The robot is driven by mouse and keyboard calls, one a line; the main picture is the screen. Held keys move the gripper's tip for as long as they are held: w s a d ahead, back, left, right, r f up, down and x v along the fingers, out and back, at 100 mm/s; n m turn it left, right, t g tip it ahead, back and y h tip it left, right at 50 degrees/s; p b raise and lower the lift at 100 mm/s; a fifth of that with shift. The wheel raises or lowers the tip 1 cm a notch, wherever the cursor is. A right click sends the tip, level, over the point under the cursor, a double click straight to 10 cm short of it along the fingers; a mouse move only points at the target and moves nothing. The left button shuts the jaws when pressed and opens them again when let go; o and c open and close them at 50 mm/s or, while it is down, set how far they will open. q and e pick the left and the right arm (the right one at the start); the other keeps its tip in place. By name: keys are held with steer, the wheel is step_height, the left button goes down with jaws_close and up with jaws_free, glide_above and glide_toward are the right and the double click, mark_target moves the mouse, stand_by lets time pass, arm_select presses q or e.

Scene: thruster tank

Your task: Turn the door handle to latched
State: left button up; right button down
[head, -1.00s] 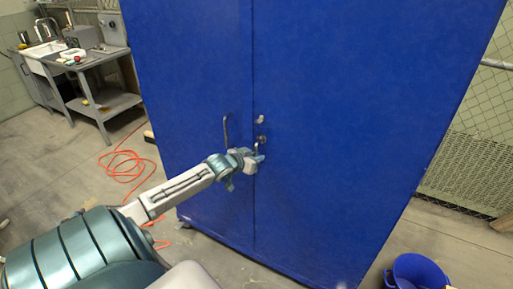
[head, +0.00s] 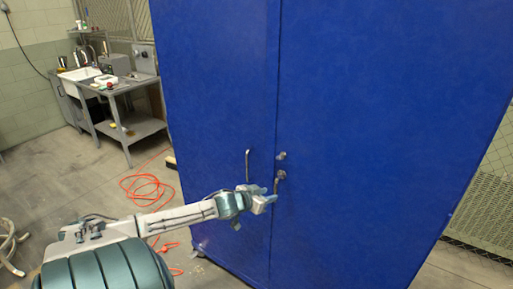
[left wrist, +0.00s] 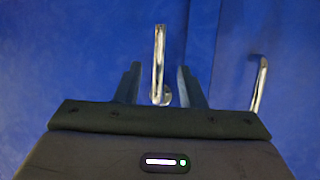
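The tall blue cabinet (head: 380,120) has two doors. In the left wrist view, the shiny handle (left wrist: 159,55) stands upright between the two dark fingers of the left gripper (left wrist: 160,85), with a gap on both sides. The left gripper is open. Whether it touches the handle cannot be told. My right gripper is not in view.
An orange cable (head: 146,188) lies on the floor. A grey workbench (head: 128,105) stands back left.

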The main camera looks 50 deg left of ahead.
arm_select(q)
steer(key=shift+p+v, duration=2.1)
steer(key=shift+v, duration=0.55)
steer(key=shift+f, duration=0.1)
steer(key=s+a+f+n+g+y+b, duration=0.1)
steer(key=s+a+f+g+b, duration=0.2)
steer(key=f, duration=0.7)
steer(key=s+a+f+y+b, duration=0.15)
steer(key=s+a+f, duration=0.25)
steer(key=f, duration=0.6)
steer(key=s+d+f+g+b, duration=0.1)
steer(key=s+f+g, duration=0.1)
steer(key=s+f, duration=0.45)
steer(key=s+d+f+g, duration=0.1)
steer(key=s+f, duration=0.2)
steer(key=f, duration=0.7)
steer(key=s+d+f+m+g+h+b, duration=0.1)
steer(key=s+d+f+g+b, duration=0.1)
steer(key=s+d+f, duration=0.9)
steer(key=s+d+f+g+h+b, duration=0.1)
steer(key=s+d+f+g+b, duration=0.15)
steer(key=s+d+f, duration=0.8)
steer(key=s+d+f+m+g, duration=0.1)
steer(key=s+d+f+g, duration=0.1)
steer(key=s+d+f, duration=0.3)
step_height(320, 180, down, 2)
steer(key=d+h+b, duration=0.1)
steer(key=d, duration=0.1)
steer(key=shift+d, duration=0.4)
